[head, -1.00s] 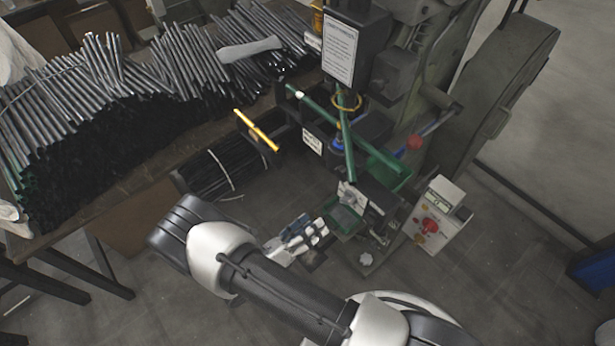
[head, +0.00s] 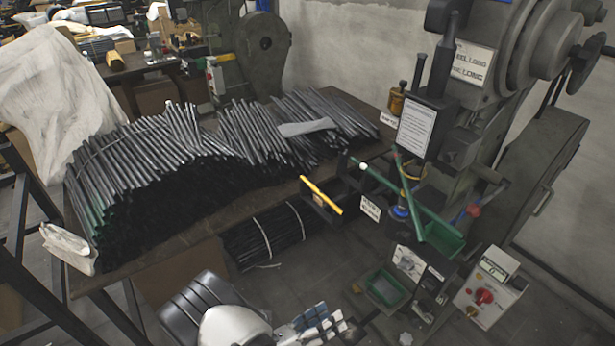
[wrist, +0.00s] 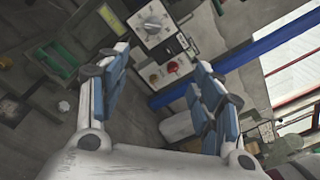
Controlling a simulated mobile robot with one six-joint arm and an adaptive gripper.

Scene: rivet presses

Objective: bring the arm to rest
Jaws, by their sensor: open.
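My gripper (wrist: 160,95) is open and empty in the wrist view, with its blue-padded fingers wide apart. Beyond the fingers, the wrist view shows a control panel with a dial and a red button (wrist: 173,67). In the head view my arm comes in at the bottom edge, and part of my gripper (head: 318,324) shows there, in front of and below the rivet press (head: 445,150). Most of the arm is cut off by the frame. I see no contact between the gripper and anything.
A table at left carries bundles of dark rods (head: 150,180). A control box with a red button (head: 484,296) stands at lower right. A green tray (head: 384,288) sits low by the press. A yellow bar (head: 322,195) juts out near the table's edge.

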